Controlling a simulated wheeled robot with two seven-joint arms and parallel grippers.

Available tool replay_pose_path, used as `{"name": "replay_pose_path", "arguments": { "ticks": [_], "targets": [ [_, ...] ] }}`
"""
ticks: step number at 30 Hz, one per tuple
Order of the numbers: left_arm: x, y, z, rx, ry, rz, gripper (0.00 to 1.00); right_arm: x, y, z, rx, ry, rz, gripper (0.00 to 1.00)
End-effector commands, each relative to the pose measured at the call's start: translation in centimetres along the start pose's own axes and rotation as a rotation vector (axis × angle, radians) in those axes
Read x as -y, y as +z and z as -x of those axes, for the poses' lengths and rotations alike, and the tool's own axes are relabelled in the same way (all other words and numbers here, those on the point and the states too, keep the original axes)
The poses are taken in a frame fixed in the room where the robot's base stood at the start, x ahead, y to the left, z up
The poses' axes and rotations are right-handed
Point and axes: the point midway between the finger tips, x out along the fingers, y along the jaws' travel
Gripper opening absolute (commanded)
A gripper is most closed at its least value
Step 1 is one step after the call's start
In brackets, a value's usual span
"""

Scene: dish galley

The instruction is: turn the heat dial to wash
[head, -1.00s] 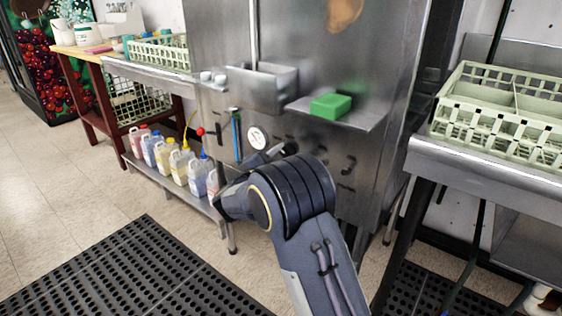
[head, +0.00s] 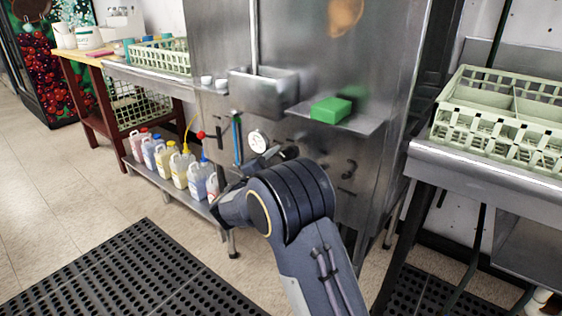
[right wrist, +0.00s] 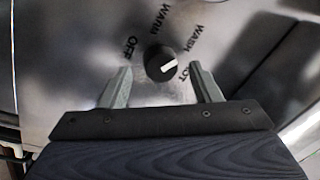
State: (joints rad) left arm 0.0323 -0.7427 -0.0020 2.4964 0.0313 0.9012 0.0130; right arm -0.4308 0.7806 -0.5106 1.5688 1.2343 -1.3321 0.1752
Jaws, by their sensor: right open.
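The heat dial (right wrist: 161,63) is a round black knob with a white pointer mark on a steel panel, seen in the right wrist view. OFF, WARM, WASH and HOT are printed around it. The pointer faces right, roughly between WASH and HOT. My right gripper (right wrist: 160,67) is open, with one finger on each side of the dial and gaps visible between fingers and knob. In the head view my right gripper (head: 268,158) is at the front of the steel machine (head: 380,60), and my arm hides part of the panel there. My left gripper is not in view.
A white gauge (head: 257,141) is just above my right gripper. A green block (head: 331,110) lies on a small shelf above and to the right. Several bottles (head: 179,168) stand on a low shelf at left. A rack (head: 500,120) sits on the right counter.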

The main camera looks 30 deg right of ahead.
Motion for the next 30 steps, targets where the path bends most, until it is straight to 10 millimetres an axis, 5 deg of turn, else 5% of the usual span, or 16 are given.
{"name": "replay_pose_path", "arguments": {
  "ticks": [12,30],
  "targets": [
    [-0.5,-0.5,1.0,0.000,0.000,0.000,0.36,0.1,0.0,6.3,0.004,-0.002,-0.001,0.57],
    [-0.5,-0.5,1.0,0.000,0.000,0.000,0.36,0.0,0.0,6.7,0.007,0.000,-0.002,0.57]
  ]
}}
